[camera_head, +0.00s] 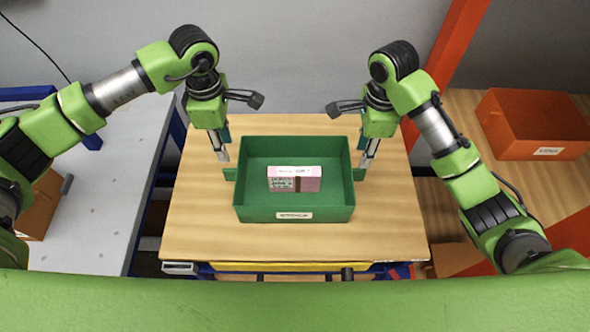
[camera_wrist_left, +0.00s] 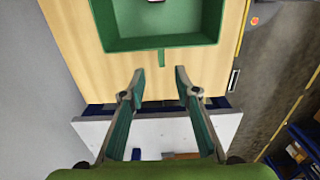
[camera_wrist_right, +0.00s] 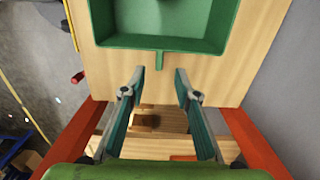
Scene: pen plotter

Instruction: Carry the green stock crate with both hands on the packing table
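The green stock crate (camera_head: 294,214) sits on the wooden packing table (camera_head: 200,235), with a white label on its front wall. A pink and white box (camera_head: 295,178) is inside it. A small green handle tab sticks out on each side. My left gripper (camera_head: 224,160) is just beside the left tab; in the left wrist view its fingers (camera_wrist_left: 160,80) are apart, with the left tab (camera_wrist_left: 161,57) in front between them. My right gripper (camera_head: 366,163) is beside the right tab; in the right wrist view its fingers (camera_wrist_right: 160,80) are apart around the line of the right tab (camera_wrist_right: 159,60).
An orange crate (camera_head: 535,125) stands on a wooden surface to the right. A grey table (camera_head: 105,210) is at the left, with a brown box (camera_head: 42,205) beyond my arm. An orange post (camera_head: 458,45) rises behind. The packing table is bare around the green crate.

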